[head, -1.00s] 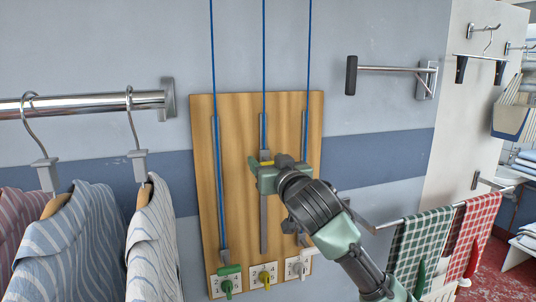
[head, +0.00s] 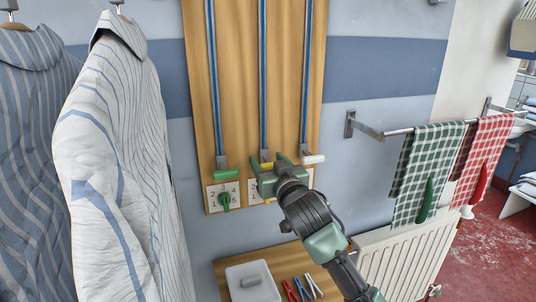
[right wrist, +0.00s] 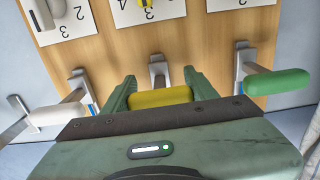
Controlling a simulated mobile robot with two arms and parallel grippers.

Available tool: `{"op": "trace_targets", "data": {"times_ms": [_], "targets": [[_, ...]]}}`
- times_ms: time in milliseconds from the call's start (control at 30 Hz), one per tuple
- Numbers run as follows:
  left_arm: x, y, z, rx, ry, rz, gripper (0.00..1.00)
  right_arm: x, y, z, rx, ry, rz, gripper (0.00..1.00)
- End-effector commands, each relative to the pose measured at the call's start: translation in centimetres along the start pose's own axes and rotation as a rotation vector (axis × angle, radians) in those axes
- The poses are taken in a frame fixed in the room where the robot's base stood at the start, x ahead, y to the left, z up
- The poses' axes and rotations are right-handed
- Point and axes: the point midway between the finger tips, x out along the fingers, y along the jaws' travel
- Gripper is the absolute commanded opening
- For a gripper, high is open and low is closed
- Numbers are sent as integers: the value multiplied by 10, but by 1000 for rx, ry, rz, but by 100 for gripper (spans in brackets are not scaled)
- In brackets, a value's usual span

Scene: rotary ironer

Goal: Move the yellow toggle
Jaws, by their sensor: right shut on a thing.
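The yellow toggle (right wrist: 160,97) is a short bar on the metal bracket at the lower end of the middle blue cord. It shows partly in the head view (head: 266,166). My right gripper (head: 267,163) is shut on it, with a green finger at each end in the right wrist view (right wrist: 160,92). The toggle is about level with the green toggle (head: 229,174) and the white toggle (head: 314,160) on the cords beside it. The gripper hides most of the dial card below it. My left gripper is out of view.
The cords run down a wooden board (head: 240,70). A green dial (head: 224,199) is at its lower left. Shirts (head: 110,150) hang close on the left. Checked towels (head: 425,165) hang on a right rail. A white tub (head: 252,282) and pegs (head: 300,289) are below.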

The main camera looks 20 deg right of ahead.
Motion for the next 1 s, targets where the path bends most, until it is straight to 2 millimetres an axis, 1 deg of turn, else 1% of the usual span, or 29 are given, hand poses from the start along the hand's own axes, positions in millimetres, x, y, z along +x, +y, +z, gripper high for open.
{"op": "trace_targets", "data": {"times_ms": [33, 100, 467, 500, 533, 567, 867, 1000], "targets": [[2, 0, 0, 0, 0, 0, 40, 0, 0, 5, 1, -2, 0, 0], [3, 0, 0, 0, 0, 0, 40, 0, 0, 6, 1, -1, 0, 0], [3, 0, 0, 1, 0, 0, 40, 0, -1, 10, 0, -6, -1, 0], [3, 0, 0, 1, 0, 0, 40, 0, -1, 10, 0, -7, -1, 69], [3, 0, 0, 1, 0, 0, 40, 0, -1, 10, 0, -7, -1, 78], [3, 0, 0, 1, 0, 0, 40, 0, 0, 9, 0, -6, -1, 80], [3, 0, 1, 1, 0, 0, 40, -1, 0, 5, 0, 2, 0, 80], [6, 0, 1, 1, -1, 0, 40, -12, 0, 6, 1, 5, -1, 80]]}}
